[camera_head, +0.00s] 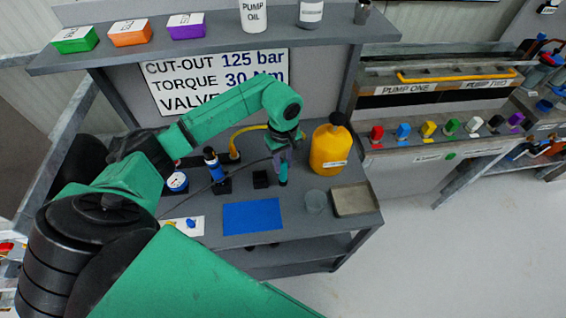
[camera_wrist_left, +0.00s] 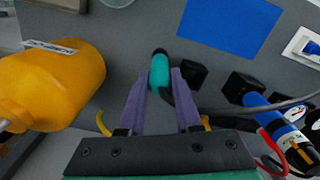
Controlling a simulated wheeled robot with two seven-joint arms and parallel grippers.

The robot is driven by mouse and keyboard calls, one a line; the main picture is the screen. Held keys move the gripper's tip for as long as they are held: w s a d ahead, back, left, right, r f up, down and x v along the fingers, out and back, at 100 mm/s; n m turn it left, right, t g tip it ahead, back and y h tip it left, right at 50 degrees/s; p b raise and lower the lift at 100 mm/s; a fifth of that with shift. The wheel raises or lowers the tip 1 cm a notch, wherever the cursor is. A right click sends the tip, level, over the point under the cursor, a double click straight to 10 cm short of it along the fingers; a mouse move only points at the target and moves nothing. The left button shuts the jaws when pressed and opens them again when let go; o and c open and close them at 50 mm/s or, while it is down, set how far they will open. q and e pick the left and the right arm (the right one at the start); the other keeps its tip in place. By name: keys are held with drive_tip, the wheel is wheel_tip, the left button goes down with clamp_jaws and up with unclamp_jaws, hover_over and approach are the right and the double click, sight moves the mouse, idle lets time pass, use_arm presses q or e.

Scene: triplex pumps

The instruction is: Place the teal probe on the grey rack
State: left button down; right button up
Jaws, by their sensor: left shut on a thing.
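The teal probe (camera_head: 283,174) hangs in my left gripper (camera_head: 282,156) over the grey bench, right of a small dark block. In the left wrist view the purple fingers of the left gripper (camera_wrist_left: 160,85) are shut on the teal probe (camera_wrist_left: 160,70), which has a dark end. A dark cable runs from near the probe across the bench. The small dark block (camera_head: 261,180) also shows in the left wrist view (camera_wrist_left: 192,75). Another dark block (camera_head: 222,187) stands beside a blue and black tool. I cannot tell which thing is the grey rack. My right gripper is out of view.
A yellow bottle (camera_head: 328,150) stands close on the right of the left gripper. A clear cup (camera_head: 315,201) and a shallow tray (camera_head: 352,200) are at the bench's right. A blue mat (camera_head: 252,217) lies bare in front. A gauge (camera_head: 177,182) is at the left.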

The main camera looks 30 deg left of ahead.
use_arm(q)
drive_tip(key=shift+f, duration=0.8)
drive_tip(key=c, duration=0.6)
unclamp_jaws()
drive_tip(key=shift+w, duration=0.1)
wheel_tip(320, 180, up, 11)
drive_tip(key=b, duration=0.3)
drive_tip(key=shift+r+b, duration=0.15)
drive_tip(key=shift+b, duration=0.25)
drive_tip(key=shift+r, duration=0.4)
drive_tip(key=shift+f, duration=0.1)
